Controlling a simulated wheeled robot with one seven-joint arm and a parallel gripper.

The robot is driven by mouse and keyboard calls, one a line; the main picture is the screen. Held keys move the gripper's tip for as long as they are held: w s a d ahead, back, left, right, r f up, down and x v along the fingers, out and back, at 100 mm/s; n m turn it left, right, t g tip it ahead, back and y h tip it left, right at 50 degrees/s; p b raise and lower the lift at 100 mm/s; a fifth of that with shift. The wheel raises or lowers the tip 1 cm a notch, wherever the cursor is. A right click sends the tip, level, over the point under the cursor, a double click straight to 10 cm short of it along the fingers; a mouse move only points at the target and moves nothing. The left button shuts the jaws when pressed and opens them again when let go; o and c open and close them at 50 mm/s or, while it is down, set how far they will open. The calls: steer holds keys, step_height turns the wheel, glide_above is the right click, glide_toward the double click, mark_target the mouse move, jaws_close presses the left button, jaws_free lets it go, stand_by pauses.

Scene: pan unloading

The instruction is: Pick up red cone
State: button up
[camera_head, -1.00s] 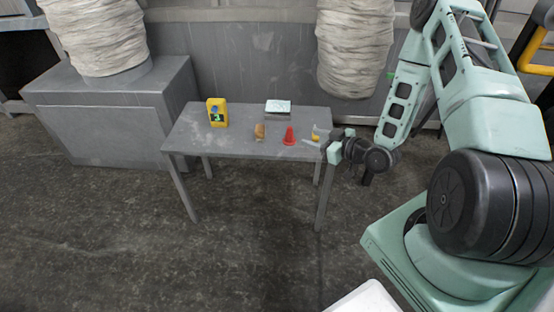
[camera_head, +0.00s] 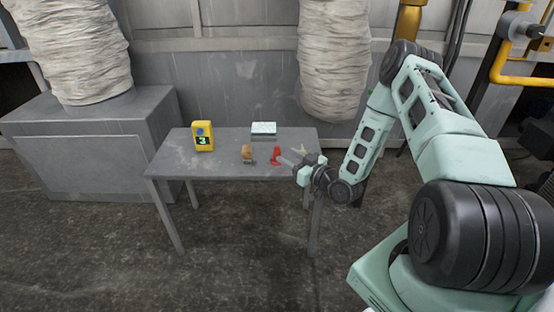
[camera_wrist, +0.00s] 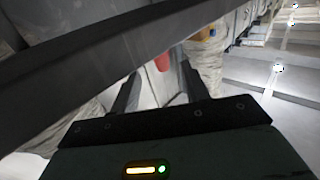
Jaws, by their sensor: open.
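The red cone (camera_head: 276,155) stands on the grey table (camera_head: 185,160), towards its right end. My gripper (camera_head: 291,156) is open at the table's right side, just right of the cone. Its fingers point left towards the cone, and one fingertip appears very close to it. I cannot tell whether they touch. In the wrist view, part of the red cone (camera_wrist: 162,62) shows beyond and between the spread fingers of my gripper (camera_wrist: 160,82). A dark grey bar hides part of that view.
A brown object (camera_head: 247,153) stands left of the cone. A yellow device (camera_head: 203,136) is farther left, and a pale box (camera_head: 264,128) lies at the back. A small yellow thing (camera_head: 302,148) is partly hidden by my gripper. The table's left front is clear.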

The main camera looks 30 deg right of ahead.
mark_target(279, 151)
steer(key=shift+w+a+b, duration=0.25)
steer(key=shift+w+b, duration=0.05)
steer(key=shift+w, duration=0.7)
steer(key=shift+w+a+b, duration=0.2)
steer(key=shift+w+b, duration=0.05)
steer(key=shift+w, duration=0.7)
steer(key=shift+w+a+b, duration=0.25)
steer(key=shift+w+b, duration=0.05)
steer(key=shift+w, duration=0.7)
jaws_close()
